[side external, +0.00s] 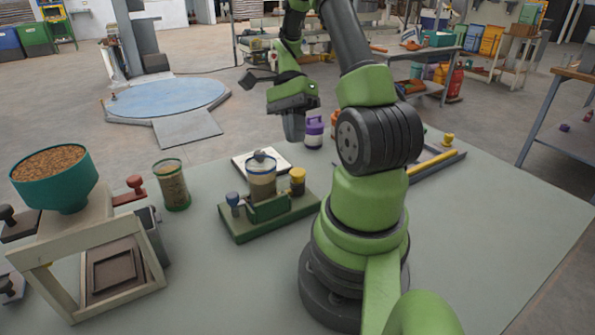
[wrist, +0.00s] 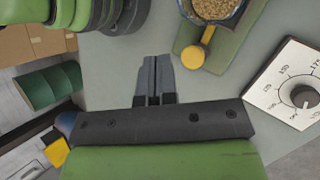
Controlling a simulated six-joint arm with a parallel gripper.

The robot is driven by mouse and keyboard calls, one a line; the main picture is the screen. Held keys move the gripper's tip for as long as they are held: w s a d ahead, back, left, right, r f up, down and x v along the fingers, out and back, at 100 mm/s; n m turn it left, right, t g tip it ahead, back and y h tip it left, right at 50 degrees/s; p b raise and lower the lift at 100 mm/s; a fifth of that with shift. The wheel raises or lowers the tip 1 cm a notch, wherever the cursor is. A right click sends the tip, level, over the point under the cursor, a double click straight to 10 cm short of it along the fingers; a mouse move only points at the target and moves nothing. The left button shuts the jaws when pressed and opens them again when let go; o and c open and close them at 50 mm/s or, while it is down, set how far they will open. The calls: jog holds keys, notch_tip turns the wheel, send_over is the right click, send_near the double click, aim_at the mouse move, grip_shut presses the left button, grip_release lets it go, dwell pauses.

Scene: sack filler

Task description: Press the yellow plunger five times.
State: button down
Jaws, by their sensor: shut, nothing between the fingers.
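The yellow plunger (side external: 297,178) stands upright at the right end of a green base (side external: 240,232). Its knob (wrist: 193,58) also shows in the wrist view, to the upper right of my fingertips. A clear cup of grain (side external: 262,178) stands on the base between the yellow plunger and a blue plunger (side external: 233,200). My gripper (side external: 293,138) is shut and empty. It hangs above the table near the yellow plunger, apart from it. In the wrist view my gripper's fingers (wrist: 154,65) are together, over bare table.
A white dial panel (wrist: 287,90) lies behind the base. A green-rimmed jar of grain (side external: 172,185) and a teal hopper (side external: 55,180) on a frame stand to the left. The front middle of the table is clear.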

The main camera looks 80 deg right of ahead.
aim_at(295, 172)
jog(key=shift+f, duration=2.75)
jog(key=shift+f, duration=0.15)
jog(key=shift+f, duration=0.25)
jog(key=shift+f, duration=0.7)
dwell(0.5)
dwell(0.3)
jog(key=shift+r, duration=1.15)
jog(key=shift+r, duration=2.5)
